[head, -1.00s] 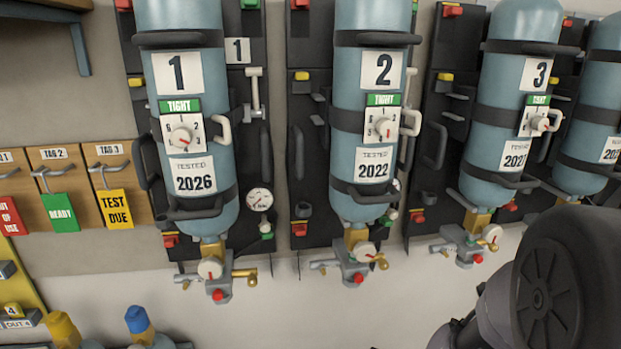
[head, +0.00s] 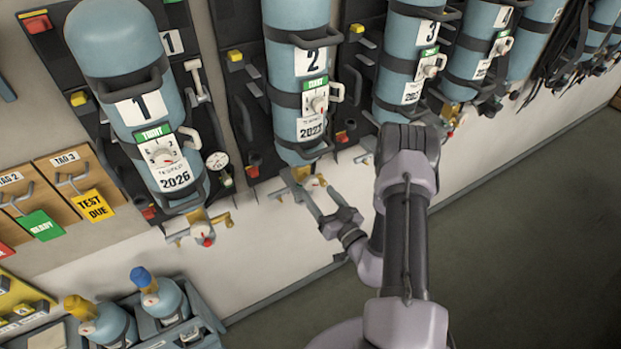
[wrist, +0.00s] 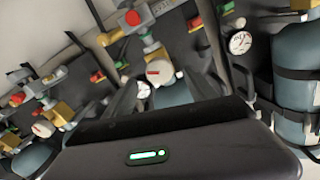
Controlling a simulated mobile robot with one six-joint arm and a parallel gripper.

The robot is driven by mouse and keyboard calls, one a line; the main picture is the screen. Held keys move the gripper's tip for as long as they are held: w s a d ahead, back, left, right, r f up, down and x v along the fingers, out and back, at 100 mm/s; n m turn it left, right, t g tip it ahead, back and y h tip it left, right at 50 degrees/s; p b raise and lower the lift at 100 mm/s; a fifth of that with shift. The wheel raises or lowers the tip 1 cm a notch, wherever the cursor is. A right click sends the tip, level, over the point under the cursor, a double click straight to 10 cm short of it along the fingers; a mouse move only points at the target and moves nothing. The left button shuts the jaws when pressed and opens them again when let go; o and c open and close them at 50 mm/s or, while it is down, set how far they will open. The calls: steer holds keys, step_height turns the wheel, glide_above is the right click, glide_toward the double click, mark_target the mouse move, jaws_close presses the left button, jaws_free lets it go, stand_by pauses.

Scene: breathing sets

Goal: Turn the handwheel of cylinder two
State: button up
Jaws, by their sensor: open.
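Cylinder two (head: 281,142) is a pale blue bottle strapped upright to a dark wall panel, with a green TIGHT label over a numbered dial (head: 319,98). Below it, its pale round handwheel (head: 316,182) sits on a brass and grey valve. My gripper (head: 317,204) is at this valve, coming from below right. In the wrist view the handwheel (wrist: 160,71), with a red mark, shows between the two spread fingers (wrist: 160,86). The fingers are open. Whether they touch the handwheel I cannot tell.
Cylinder one (head: 125,60) and its valve (head: 203,232) stand to the left. Cylinder three (head: 400,60) stands to the right, partly behind my arm. A grey crate (head: 205,315) with small bottles is at the lower left. The floor (head: 510,250) at the right is clear.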

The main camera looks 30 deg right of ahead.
mark_target(312, 186)
steer(key=w+p, duration=0.1)
steer(key=w, duration=0.4)
steer(key=shift+w, duration=0.3)
steer(key=c, duration=1.4)
steer(key=shift+n, duration=0.3)
